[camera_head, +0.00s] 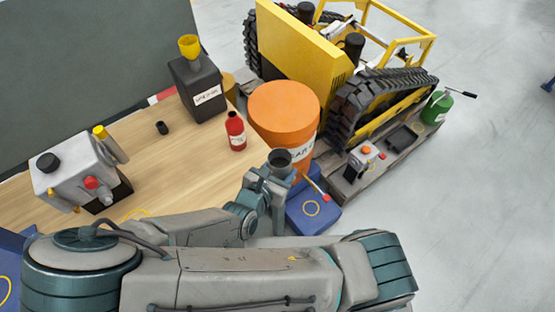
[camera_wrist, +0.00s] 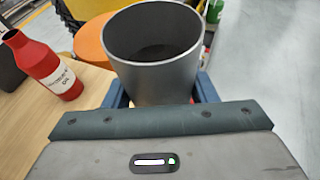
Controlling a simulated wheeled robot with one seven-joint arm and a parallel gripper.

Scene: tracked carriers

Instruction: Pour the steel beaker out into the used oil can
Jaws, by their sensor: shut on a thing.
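The steel beaker (camera_wrist: 150,80) is a grey open-topped cup, close up in the wrist view. It stands upright there, and its inside looks dark; I cannot tell how much it holds. In the head view the beaker (camera_head: 279,162) is small, just in front of the orange drum. My gripper (camera_head: 266,190) is shut on the beaker, with a blue finger on each side of it in the wrist view. A dark can (camera_head: 198,92) with a white label and a yellow funnel (camera_head: 189,46) on top stands at the table's back; its label is too small to read surely.
A red bottle (camera_head: 236,133) and a small black cap (camera_head: 162,128) stand on the wooden table (camera_head: 150,160). A grey machine (camera_head: 75,172) is at left. The orange drum (camera_head: 285,105) stands beyond the table edge, near a yellow tracked carrier (camera_head: 310,55).

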